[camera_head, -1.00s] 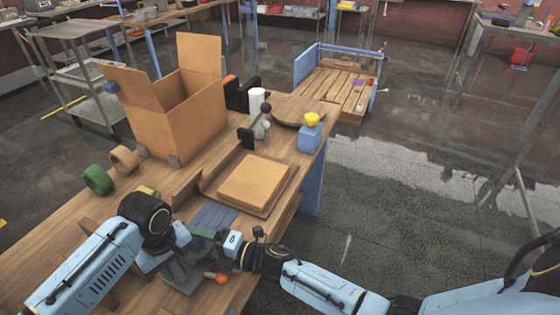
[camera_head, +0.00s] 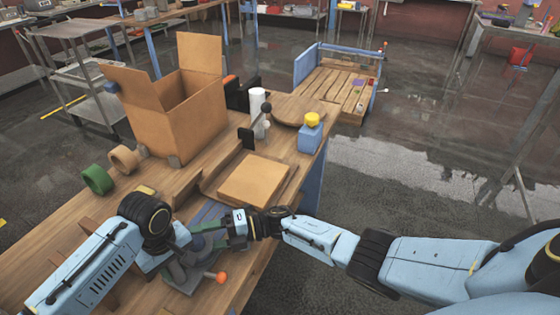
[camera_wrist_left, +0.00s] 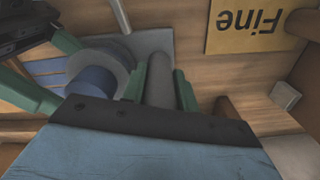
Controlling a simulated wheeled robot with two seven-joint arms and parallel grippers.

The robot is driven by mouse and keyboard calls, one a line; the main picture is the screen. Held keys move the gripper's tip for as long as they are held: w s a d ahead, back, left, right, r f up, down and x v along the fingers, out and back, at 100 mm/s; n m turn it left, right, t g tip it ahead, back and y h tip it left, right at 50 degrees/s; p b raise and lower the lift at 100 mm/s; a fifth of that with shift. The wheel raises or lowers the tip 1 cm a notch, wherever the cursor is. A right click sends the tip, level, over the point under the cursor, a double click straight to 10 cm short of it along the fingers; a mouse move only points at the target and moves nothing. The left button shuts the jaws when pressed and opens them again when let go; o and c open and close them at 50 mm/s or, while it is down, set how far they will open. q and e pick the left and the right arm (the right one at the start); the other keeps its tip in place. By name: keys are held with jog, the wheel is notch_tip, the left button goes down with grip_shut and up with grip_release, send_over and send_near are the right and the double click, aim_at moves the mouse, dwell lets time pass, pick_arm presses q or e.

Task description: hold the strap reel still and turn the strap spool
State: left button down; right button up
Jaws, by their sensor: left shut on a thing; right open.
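The strap reel (camera_head: 182,277) is a grey device low on the wooden bench, partly covered by my arms in the head view. In the left wrist view its grey upright post (camera_wrist_left: 160,82) stands between the green fingers of my left gripper (camera_wrist_left: 163,90), which is shut on it. The blue strap spool (camera_wrist_left: 90,86) sits beside the post against a round grey disc (camera_wrist_left: 103,60). My right gripper (camera_head: 214,235) reaches in from the right. Its open green fingers show at the left of the wrist view, spread around the spool; contact is unclear.
An orange knob (camera_head: 222,277) sticks out at the reel's front. Blue slats (camera_head: 208,212) and a flat cardboard piece (camera_head: 254,181) lie behind. An open carton (camera_head: 178,125), tape rolls (camera_head: 98,180) and a blue bottle (camera_head: 310,138) stand farther back. A yellow "Fine" label (camera_wrist_left: 248,26) lies nearby.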

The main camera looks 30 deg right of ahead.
jog(key=v, duration=0.8)
jog(key=shift+d, duration=0.35)
jog(key=w+d+r+m+t+h, duration=0.1)
jog(key=w+d+m+t, duration=0.1)
jog(key=w+m+t, duration=0.1)
jog(key=w+d+r+m+t+h, duration=0.1)
jog(key=w+d+r+m+t, duration=0.1)
jog(key=d+m+t, duration=0.1)
jog(key=w+d+r+m+t+h, duration=0.1)
jog(key=w+d+r+m+t, duration=0.1)
jog(key=w+m+t, duration=0.1)
jog(key=shift+w+d+m+t+h, duration=0.2)
jog(key=shift+w+m+t+h, duration=0.15)
jog(key=shift+t, duration=0.55)
jog(key=w+d+m+t+h, duration=0.1)
jog(key=d+m+h, duration=0.2)
jog(key=w+d+m+t+h, duration=0.1)
jog(key=d+m+h, duration=0.2)
jog(key=w+d+m+t+h, duration=0.2)
jog(key=d+m+h, duration=0.1)
jog(key=m, duration=0.1)
jog(key=shift+d+r, duration=0.3)
jog(key=shift+w+d+f+m+h, duration=0.1)
jog(key=shift+d+m+h, duration=0.55)
jog(key=shift+d+m, duration=0.15)
jog(key=shift+a, duration=0.1)
